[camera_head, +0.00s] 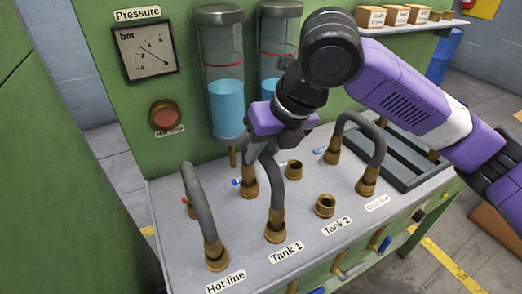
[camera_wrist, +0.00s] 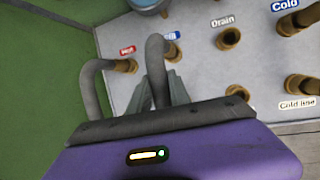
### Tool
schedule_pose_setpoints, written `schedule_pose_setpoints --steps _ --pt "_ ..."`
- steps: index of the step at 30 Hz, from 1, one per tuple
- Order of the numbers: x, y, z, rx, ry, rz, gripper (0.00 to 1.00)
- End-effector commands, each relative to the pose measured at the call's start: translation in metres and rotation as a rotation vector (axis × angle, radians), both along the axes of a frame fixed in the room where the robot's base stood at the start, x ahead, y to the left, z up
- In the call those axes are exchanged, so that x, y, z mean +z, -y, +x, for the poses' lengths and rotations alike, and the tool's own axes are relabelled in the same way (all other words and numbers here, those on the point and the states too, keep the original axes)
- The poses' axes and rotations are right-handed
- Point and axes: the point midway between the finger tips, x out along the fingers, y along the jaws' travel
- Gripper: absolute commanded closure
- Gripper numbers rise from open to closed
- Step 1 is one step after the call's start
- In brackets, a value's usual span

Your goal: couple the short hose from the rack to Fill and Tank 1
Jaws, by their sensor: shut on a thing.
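The short grey hose (camera_head: 277,190) stands as an arch under my gripper (camera_head: 266,148). My gripper is shut on it near its top; the held hose also shows in the wrist view (camera_wrist: 156,72). Its front brass end (camera_head: 275,227) is at the Tank 1 port, above the Tank 1 label (camera_head: 286,252). Its back end meets the brass fitting at Fill (camera_head: 249,186), partly hidden by the gripper and hose. I cannot tell whether both ends are fully seated. The dark rack (camera_head: 402,178) at the right shows empty slots.
A grey hose (camera_head: 198,200) joins Hot to Hot line close on the left. Another hose (camera_head: 374,137) joins Cold to Cold line on the right. Drain (camera_head: 291,169) and Tank 2 (camera_head: 325,206) are open ports. Two glass cylinders (camera_head: 225,75) stand behind my gripper.

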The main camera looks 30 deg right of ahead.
Motion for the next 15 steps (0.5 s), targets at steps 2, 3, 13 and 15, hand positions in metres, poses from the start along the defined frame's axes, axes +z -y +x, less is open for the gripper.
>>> schedule_pose_setpoints --steps 2,3,13,15 --pt "-0.0018 0.0 0.0001 0.0 0.001 0.0 1.0" --pt "-0.0025 0.0 0.0 0.0 0.001 0.0 1.0" --pt "-0.0085 0.0 0.0001 0.0 0.001 0.0 1.0" --pt "-0.0085 0.0 0.0001 0.0 0.001 0.0 0.73"
